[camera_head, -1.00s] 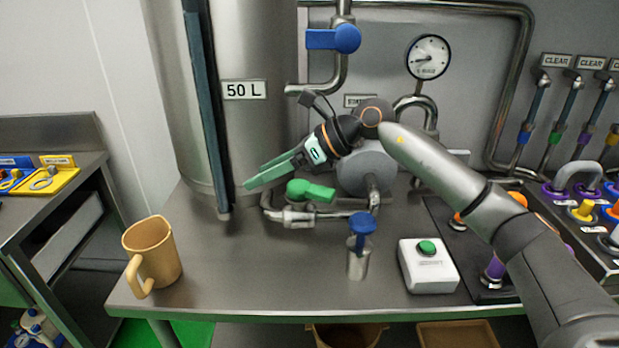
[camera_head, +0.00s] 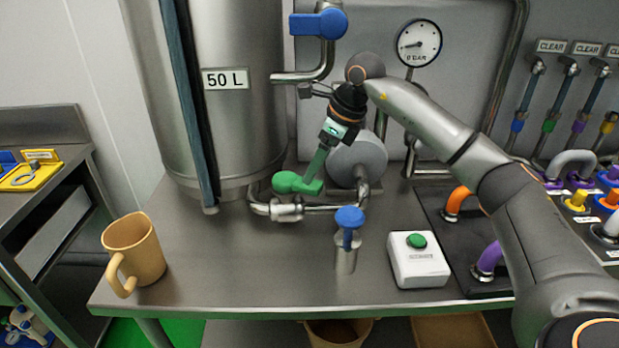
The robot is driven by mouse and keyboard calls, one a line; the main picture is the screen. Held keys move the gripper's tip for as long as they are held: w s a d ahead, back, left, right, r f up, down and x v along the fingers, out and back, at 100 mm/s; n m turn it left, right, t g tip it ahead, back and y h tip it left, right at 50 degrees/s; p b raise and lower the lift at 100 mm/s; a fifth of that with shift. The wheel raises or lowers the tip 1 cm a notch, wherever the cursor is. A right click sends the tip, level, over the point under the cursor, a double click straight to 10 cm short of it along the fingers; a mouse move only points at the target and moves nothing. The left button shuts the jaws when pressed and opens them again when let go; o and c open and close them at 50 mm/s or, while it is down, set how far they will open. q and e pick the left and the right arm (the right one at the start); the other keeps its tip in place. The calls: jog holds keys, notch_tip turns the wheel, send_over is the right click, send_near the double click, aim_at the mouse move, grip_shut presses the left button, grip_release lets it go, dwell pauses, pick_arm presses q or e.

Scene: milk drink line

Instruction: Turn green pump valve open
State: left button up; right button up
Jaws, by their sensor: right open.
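The green pump valve (camera_head: 290,183) sits on the pipe at the foot of the steel tank, its handle pointing right. My right gripper (camera_head: 314,177) points down, with its green fingers over the right end of the handle. The fingers look to be at or just behind the handle; I cannot tell whether they touch it. The fingers overlap from this angle, so the gap between them is hidden. My left gripper is not in view.
The tank (camera_head: 225,120) stands behind the valve, and the round pump body (camera_head: 358,160) is just right. A blue-topped valve (camera_head: 349,217), a white box with a green button (camera_head: 418,262) and a tan mug (camera_head: 134,252) stand on the steel table. The table's front middle is clear.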

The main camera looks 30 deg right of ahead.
aim_at(297, 184)
jog(key=shift+x, duration=2.15)
jog(key=shift+c, duration=0.2)
grip_shut()
